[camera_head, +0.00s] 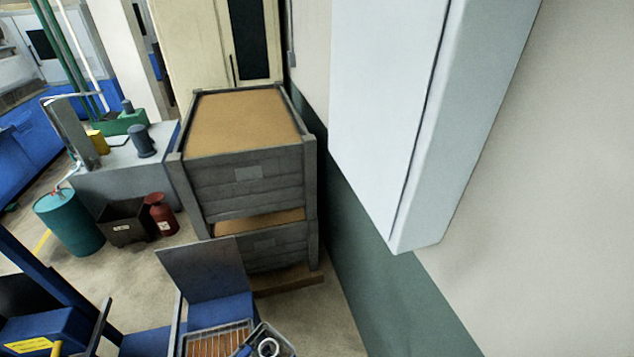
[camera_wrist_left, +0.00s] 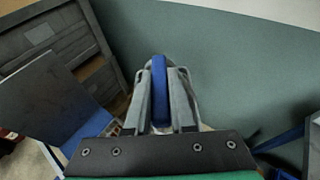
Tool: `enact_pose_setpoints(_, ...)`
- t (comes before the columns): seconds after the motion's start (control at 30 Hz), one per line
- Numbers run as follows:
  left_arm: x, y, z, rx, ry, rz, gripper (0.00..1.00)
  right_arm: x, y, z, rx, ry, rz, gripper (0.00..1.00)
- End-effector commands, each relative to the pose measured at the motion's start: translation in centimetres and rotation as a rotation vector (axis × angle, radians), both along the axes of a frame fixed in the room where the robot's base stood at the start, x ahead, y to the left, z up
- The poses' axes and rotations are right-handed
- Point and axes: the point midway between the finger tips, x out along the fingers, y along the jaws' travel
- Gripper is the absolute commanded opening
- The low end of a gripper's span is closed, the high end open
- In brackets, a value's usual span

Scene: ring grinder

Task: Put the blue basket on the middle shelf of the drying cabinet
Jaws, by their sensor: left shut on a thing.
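My left gripper (camera_wrist_left: 160,98) is shut on an upright blue grip (camera_wrist_left: 159,75) in the left wrist view, which looks like the handle of the blue basket. Pale grey basket parts show behind the fingers, and most of the basket is hidden. In the head view, a grey-rimmed basket (camera_head: 283,342) with a pale ring inside is cut off at the bottom edge. I cannot tell whether it is the same basket. A closed cream cabinet (camera_head: 193,45) with a dark window stands at the back; I cannot tell whether it is the drying cabinet. No shelf shows. My right gripper is not in view.
Stacked grey crates (camera_head: 245,183) stand against the wall. A pale wall cabinet (camera_head: 385,110) juts out at the right. A wire rack (camera_head: 213,340) is at the bottom. A teal drum (camera_head: 70,222) stands left. Some floor is clear beside the crates.

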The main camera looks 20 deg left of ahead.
Motion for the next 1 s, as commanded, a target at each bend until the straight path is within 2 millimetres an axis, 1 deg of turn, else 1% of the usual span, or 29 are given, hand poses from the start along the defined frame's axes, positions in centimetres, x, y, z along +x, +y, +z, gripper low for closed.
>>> enact_pose_setpoints(0.07, 0.2, -0.8, 0.2, -0.001, -0.004, -0.043, 0.00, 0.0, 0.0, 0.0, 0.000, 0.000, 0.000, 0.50)
enact_pose_setpoints(0.17, 0.1, -1.8, -0.1, -0.002, -0.003, -0.096, 0.00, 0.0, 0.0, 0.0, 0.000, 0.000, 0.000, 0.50)
enact_pose_setpoints(0.53, -1.7, -4.1, -2.4, -0.003, -0.002, -0.195, 0.00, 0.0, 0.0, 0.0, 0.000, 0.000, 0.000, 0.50)
enact_pose_setpoints(0.67, -1.9, -4.5, -2.6, 0.000, -0.004, -0.202, 0.00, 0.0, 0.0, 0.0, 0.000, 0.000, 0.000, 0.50)
enact_pose_setpoints(1.0, -1.9, -4.4, -2.6, 0.000, -0.004, -0.197, 0.00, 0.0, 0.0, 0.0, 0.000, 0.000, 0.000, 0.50)
